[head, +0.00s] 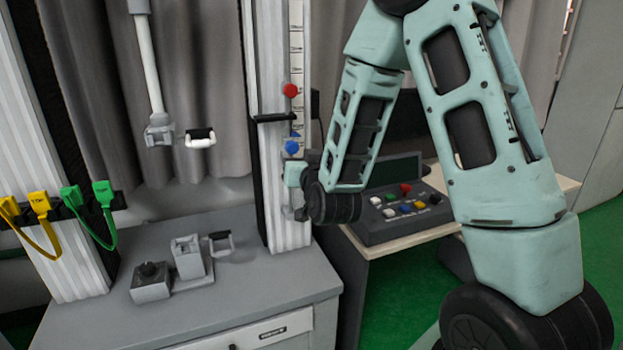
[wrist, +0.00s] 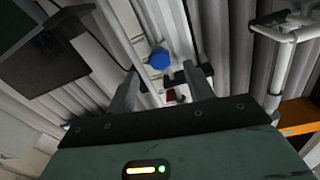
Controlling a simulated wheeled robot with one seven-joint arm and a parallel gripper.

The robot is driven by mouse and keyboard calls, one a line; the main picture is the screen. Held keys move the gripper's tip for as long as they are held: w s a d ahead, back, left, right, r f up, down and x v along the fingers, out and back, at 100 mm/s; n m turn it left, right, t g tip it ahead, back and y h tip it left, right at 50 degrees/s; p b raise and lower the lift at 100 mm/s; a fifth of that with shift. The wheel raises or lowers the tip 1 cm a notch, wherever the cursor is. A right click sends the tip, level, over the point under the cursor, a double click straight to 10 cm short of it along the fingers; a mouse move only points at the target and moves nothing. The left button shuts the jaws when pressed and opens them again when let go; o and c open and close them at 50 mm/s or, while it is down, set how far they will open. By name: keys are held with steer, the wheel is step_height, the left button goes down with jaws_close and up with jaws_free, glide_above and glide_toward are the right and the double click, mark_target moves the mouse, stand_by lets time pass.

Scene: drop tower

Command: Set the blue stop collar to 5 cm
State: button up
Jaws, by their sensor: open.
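The blue stop collar (head: 292,147) has a round blue knob and sits on the pale upright scale strip (head: 296,50) of the tower column. It also shows in the wrist view (wrist: 158,58), a little beyond my fingertips and roughly between them in the picture. My gripper (head: 298,188) is close to the column, just below the blue collar in the head view. In the wrist view its two fingers (wrist: 162,72) are apart, with no object clearly held between them. The scale marks are too small to read, and my gripper hides the strip's lower part.
A red knob (head: 290,90) sits above the blue collar, beside a black bracket (head: 273,118). A button console (head: 400,208) stands right of the column. Small grey blocks (head: 187,257) stand on the bench; yellow (head: 38,203) and green (head: 103,192) straps hang at left.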

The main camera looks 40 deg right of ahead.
steer(key=b+v, duration=0.9)
steer(key=b, duration=0.9)
steer(key=shift+s+a, duration=0.1)
